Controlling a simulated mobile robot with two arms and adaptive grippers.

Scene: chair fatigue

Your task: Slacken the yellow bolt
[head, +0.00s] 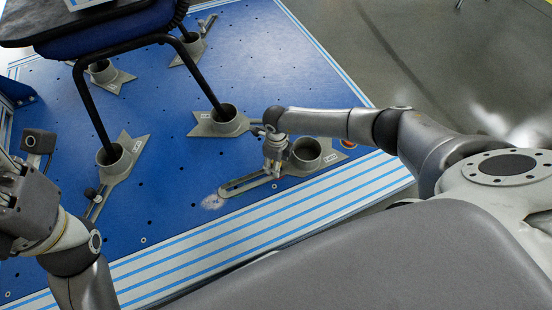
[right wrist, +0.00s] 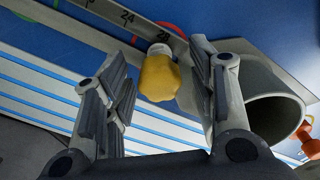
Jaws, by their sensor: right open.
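The yellow bolt (right wrist: 158,77) has a lobed yellow knob on a pale collar and shows in the right wrist view, at the edge of a marked grey plate (right wrist: 118,14). My right gripper (right wrist: 162,92) is open, with one finger on each side of the knob and visible gaps between. In the head view my right gripper (head: 275,160) points down over the slotted grey bracket (head: 243,187) beside a round cup (head: 307,153); I cannot make out the yellow bolt there. My left gripper (head: 22,180) is at the left edge, partly cut off, its fingers unclear.
A blue platform (head: 170,105) with striped edging carries several grey cup brackets. A chair with a black frame (head: 90,110) stands with its legs in some of the cups. An orange-red knob (right wrist: 307,138) is at the right edge of the wrist view. Grey floor lies beyond the platform.

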